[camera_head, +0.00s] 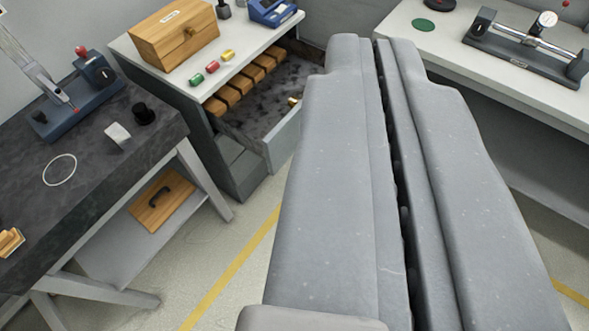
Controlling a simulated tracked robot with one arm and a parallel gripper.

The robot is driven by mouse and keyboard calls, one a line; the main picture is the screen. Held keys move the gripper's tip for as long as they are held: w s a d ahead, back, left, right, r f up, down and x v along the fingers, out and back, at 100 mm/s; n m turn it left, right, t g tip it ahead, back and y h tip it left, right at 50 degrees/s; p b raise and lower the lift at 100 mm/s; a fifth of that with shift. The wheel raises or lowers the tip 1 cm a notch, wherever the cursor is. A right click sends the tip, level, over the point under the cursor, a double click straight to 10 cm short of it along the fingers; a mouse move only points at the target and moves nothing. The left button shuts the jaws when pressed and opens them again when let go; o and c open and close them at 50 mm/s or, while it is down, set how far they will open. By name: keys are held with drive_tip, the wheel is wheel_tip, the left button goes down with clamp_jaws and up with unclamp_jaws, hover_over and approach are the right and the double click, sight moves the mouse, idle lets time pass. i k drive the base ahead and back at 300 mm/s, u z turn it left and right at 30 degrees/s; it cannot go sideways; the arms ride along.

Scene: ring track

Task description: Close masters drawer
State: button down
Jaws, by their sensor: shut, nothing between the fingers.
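The drawer (284,138) stands pulled out of the cabinet under the white bench top, left of centre. Its grey front faces right, with a small brass knob (293,101) near the gripper's left edge. Its inside is dark and mottled, and several wooden blocks (242,84) lie in a row at its back by the bench edge. No label on the drawer is readable. My gripper (372,42) fills the middle of the view, its two long grey fingers shut and empty. It appears right of the drawer front; I cannot tell whether they touch.
A wooden box (172,36) and small coloured cylinders (212,66) sit on the white bench top. A dark table (95,185) with a blue instrument (75,98) stands left. Another white bench (480,75) with a measuring device stands right. Floor with yellow lines (230,268) is clear between.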

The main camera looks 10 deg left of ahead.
sight(252, 109)
drive_tip(key=z, duration=0.25)
drive_tip(key=i, duration=0.9)
